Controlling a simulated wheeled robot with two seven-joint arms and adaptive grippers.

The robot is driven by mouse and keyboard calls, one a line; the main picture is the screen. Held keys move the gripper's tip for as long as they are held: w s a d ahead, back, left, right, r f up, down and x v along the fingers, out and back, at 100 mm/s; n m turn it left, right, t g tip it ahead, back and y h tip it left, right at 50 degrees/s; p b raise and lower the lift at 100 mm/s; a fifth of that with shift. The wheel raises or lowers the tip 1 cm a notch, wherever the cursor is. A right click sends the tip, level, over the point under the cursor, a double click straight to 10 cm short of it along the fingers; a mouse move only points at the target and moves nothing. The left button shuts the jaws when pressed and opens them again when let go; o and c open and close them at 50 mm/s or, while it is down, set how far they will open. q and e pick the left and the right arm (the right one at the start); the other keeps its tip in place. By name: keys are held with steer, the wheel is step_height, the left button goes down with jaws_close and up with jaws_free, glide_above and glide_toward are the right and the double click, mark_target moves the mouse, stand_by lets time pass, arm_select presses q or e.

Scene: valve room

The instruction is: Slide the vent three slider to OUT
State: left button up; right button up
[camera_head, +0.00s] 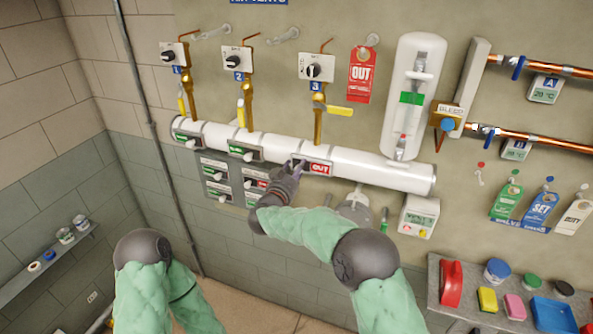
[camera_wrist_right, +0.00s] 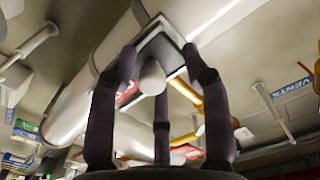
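The vent three slider (camera_head: 318,168) sits on the white pipe (camera_head: 370,171) below the valve marked 3. Its plate shows a red OUT panel on the right side. My right gripper (camera_head: 296,165) is at the left end of this plate and hides that part in the head view. In the right wrist view a round white knob (camera_wrist_right: 152,78) stands between the spread fingers of the right gripper (camera_wrist_right: 158,75), with gaps beside it. Some red of the plate (camera_wrist_right: 128,94) shows behind the left finger. My left gripper is out of the head view.
Vent one (camera_head: 187,140) and vent two (camera_head: 244,153) sliders show green on the same pipe. A panel of small sliders (camera_head: 232,182) hangs just below. A yellow valve lever (camera_head: 339,111) and a red OUT tag (camera_head: 361,74) are above. A shelf (camera_head: 440,290) with coloured items stands lower right.

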steer(key=shift+s+d, duration=0.15)
steer(key=shift+d, duration=0.1)
steer(key=v, duration=1.1)
steer(key=shift+s+a, duration=0.25)
steer(key=shift+s, duration=0.05)
steer(key=d+f+n+g+y+b, duration=0.2)
steer(key=d+f+b, duration=0.2)
steer(key=f, duration=0.9)
steer(key=d+f+n+g+y+b, duration=0.1)
steer(key=d+f+y+b, duration=0.2)
steer(key=f, duration=0.9)
steer(key=s+d+f+n+g+y+b, duration=0.1)
steer(key=s+d+f+g+b, duration=0.15)
steer(key=f, duration=0.75)
steer(key=s+d+f+g+b, duration=0.2)
steer(key=s+d+f+b, duration=0.15)
steer(key=f, duration=0.55)
steer(key=s+d+f+g+y+b, duration=0.1)
steer(key=s+d+f+g+b, duration=0.15)
steer(key=s+f, duration=0.55)
steer(key=s+d+f+g+y+b, duration=0.15)
steer(key=s+f+b, duration=0.25)
steer(key=s+f, duration=0.4)
steer(key=s+f+g+y+b, duration=0.1)
steer(key=s+f+g+b, duration=0.3)
steer(key=s, duration=1)
step_height(320, 180, down, 3)
steer(key=shift+s+d+m+g, duration=0.2)
steer(key=shift+d+m+g, duration=0.1)
steer(key=shift+d+g, duration=0.25)
